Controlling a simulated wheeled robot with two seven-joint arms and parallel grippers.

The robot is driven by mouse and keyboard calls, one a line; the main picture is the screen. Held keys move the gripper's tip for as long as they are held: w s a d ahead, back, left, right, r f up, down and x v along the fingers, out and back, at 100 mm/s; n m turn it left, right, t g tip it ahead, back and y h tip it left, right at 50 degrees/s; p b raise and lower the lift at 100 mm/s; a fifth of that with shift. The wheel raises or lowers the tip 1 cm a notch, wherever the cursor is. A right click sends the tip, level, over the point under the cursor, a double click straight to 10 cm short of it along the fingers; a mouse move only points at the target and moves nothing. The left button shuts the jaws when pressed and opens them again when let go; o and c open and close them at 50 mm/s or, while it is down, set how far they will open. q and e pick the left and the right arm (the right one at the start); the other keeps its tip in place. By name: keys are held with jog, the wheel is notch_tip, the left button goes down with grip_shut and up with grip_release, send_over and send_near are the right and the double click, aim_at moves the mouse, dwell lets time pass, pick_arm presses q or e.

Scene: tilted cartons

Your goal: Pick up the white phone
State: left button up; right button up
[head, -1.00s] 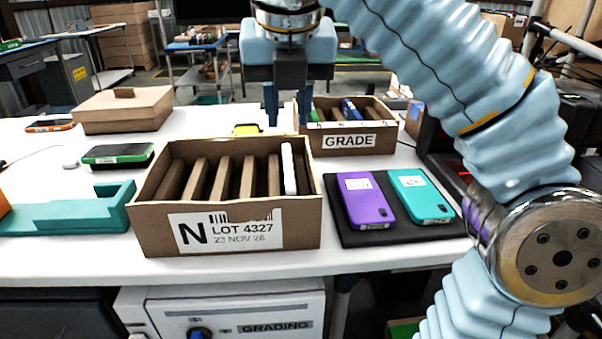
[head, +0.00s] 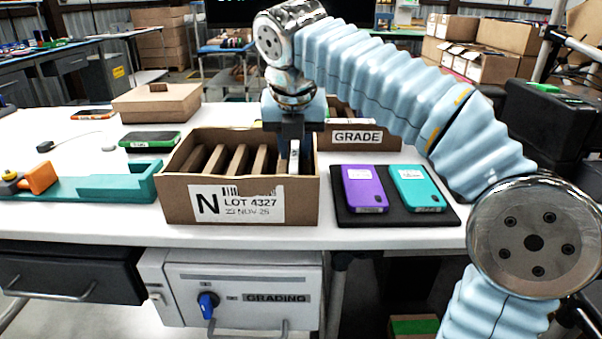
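The white phone (head: 294,159) stands on edge in the right end of the front cardboard carton (head: 290,208), which is labelled N LOT 4327. Only its narrow top part shows; the rest is hidden by the carton's front wall. My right gripper (head: 294,148) points down into the carton, its dark fingers on either side of the phone. Whether the fingers press on the phone or stand slightly apart from it I cannot tell. My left gripper is not in view.
Brown dividers (head: 238,160) fill the carton left of the phone. Behind it is the GRADE carton (head: 357,138). A purple phone (head: 364,188) and a teal phone (head: 416,188) lie on a black mat (head: 445,217) at right. A teal tray (head: 110,188) lies at left.

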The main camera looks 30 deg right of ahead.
jog(key=shift+w+d+f, duration=0.1)
jog(key=shift+w+f, duration=0.05)
jog(key=shift+f, duration=0.25)
grip_shut()
jog(key=shift+r, duration=0.1)
